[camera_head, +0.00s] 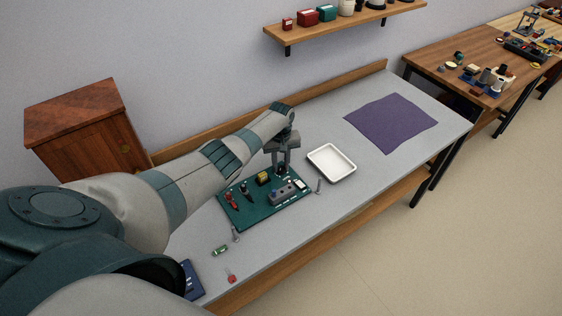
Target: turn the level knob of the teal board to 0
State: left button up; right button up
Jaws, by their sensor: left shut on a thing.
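The teal board (258,213) lies on the grey bench top, with several small parts on it: red and black pieces at its left, a yellow block (263,178), and a grey block (282,193) with a blue piece. My left gripper (281,172) points down at the board's back right part. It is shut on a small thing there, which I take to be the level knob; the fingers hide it. The knob's pointer and scale are too small to read. My right gripper is out of view.
A white tray (331,174) sits right of the board, with a small upright grey piece (319,186) between. A purple mat (391,123) lies further right. Small green (220,250) and red (231,276) items lie near the front edge. A wooden cabinet (90,131) stands left.

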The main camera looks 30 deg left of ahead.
aim_at(280, 167)
pick_arm(q)
jog(key=shift+r+n, duration=0.15)
jog(key=shift+n, duration=0.35)
jog(key=shift+w, duration=0.1)
jog(key=o, duration=1)
jog(key=shift+o, duration=0.2)
jog(key=shift+r+p, duration=0.35)
jog(key=shift+r, duration=0.25)
notch_tip(280, 167, up, 16)
jog(key=b, duration=0.2)
